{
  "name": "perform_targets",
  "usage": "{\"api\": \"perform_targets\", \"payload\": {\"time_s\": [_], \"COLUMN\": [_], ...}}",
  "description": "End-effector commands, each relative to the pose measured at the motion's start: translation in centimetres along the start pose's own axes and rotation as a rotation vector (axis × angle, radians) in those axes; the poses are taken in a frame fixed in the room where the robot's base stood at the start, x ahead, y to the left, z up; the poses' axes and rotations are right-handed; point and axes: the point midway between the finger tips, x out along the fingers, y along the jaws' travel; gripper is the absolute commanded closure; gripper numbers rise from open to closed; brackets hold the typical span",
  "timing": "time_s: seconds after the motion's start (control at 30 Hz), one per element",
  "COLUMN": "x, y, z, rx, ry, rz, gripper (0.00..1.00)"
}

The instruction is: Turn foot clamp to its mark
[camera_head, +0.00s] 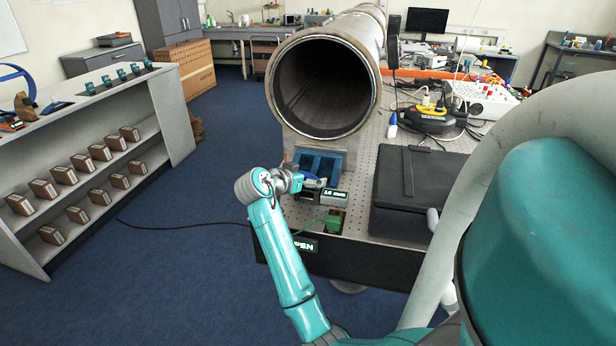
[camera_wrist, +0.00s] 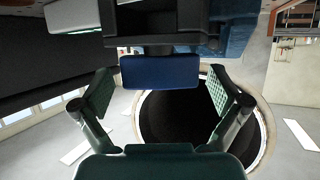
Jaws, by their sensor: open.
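The foot clamp is in the head view at the front edge of the table, low under the pipe mouth. It shows a blue part (camera_head: 318,163) and a dark block (camera_head: 325,196) with a lit label too small to read surely. My gripper (camera_head: 296,182) is at its left side, partly hidden by my wrist. In the wrist view my gripper (camera_wrist: 160,88) is open, one green-padded finger on each side. A blue handle (camera_wrist: 160,71) shows between the fingers, apart from both pads. Whether the clamp is at its mark cannot be told.
The big pipe (camera_head: 325,88) lies above the clamp on a perforated table (camera_head: 362,200). A black case (camera_head: 420,190) stands to the right.

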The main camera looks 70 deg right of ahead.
Motion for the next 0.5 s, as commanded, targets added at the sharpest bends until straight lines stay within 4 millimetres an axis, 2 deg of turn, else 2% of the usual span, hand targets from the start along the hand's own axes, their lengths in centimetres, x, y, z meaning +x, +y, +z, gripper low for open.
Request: {"api": "perform_targets", "payload": {"time_s": [0.17, 0.2, 0.43, 0.5], "x": [0.01, 0.01, 0.00, 0.00], "y": [-0.01, 0.00, 0.00, 0.00], "z": [-0.01, -0.02, -0.02, -0.02], "rx": [0.000, 0.000, 0.000, 0.000], "ry": [0.000, 0.000, 0.000, 0.000], "rz": [0.000, 0.000, 0.000, 0.000], "gripper": [0.02, 0.05, 0.62, 0.63]}}
